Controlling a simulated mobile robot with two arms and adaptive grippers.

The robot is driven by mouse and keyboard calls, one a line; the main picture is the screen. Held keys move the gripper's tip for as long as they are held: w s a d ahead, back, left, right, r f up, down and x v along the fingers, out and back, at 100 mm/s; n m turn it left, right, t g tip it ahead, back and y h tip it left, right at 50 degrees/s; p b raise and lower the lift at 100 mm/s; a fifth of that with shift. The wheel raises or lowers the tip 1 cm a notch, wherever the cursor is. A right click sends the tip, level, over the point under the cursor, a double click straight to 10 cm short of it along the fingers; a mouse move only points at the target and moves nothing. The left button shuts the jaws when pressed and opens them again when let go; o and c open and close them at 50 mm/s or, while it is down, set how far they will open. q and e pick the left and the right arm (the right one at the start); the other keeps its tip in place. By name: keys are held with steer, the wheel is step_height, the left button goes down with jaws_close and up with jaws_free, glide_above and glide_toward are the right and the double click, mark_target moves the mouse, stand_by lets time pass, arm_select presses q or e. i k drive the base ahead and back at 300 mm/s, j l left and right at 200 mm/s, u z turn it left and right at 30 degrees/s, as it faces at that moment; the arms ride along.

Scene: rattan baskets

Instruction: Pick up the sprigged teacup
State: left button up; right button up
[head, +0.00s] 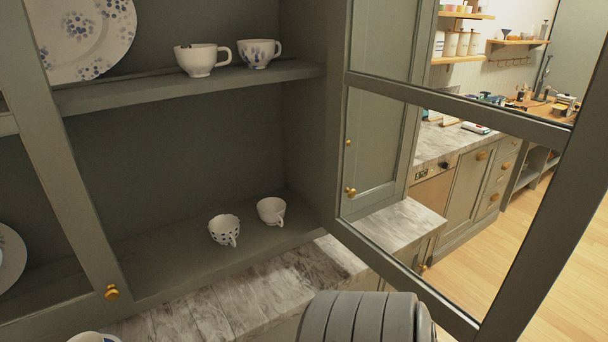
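A white teacup with blue sprig-like flowers (258,54) stands upright on the upper cabinet shelf, its handle to the right. Just left of it stands a larger, mostly plain white cup (198,63) with a small dark mark near its rim. On the lower level stand a white cup with dark spots (222,231) and a plain white cup (269,210). The blue-flowered cup best fits the name sprigged. Neither of my grippers is in view; only a grey ribbed part of my arm shows at the bottom.
A blue-patterned plate (85,35) leans at the upper left of the shelf (130,94). The right glass-framed door (460,102) stands open. A left door frame (75,180) crosses the left side. A marble counter (220,300) lies below. A partly cut-off cup (93,337) shows at bottom left.

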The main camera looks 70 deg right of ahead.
mark_target(271, 210)
steer(key=z, duration=2.05)
steer(key=l+z, duration=0.4)
steer(key=k+j, duration=0.05)
steer(key=j, duration=0.05)
